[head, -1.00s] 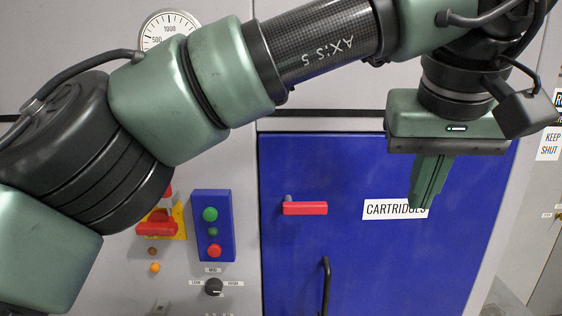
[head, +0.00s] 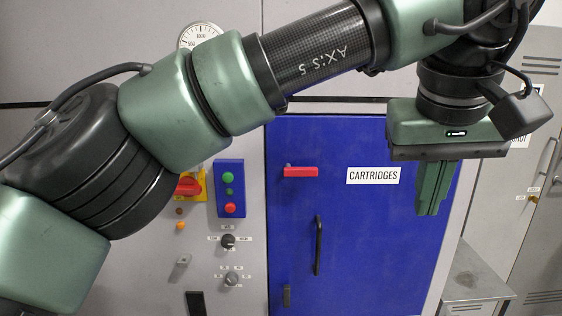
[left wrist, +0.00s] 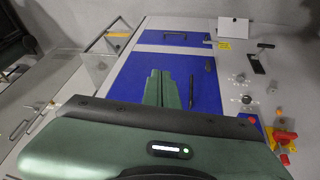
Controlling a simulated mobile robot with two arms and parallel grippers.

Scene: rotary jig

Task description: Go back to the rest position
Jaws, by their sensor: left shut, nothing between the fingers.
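My left gripper (head: 434,188) is in the head view at the right, pointing down in front of the right edge of a blue door. Its green fingers are shut together with nothing between them. It touches nothing that I can see. In the left wrist view the same shut fingers (left wrist: 162,90) show before the blue panels. My left arm crosses the top of the head view from the left. My right gripper is not in view.
The blue door (head: 360,245) bears a CARTRIDGES label (head: 373,175), a red latch (head: 300,172) and a black handle (head: 318,245). Left of it are a blue button box (head: 230,188), a red switch (head: 188,185) and knobs (head: 228,241). A metal stand (head: 475,280) is at lower right.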

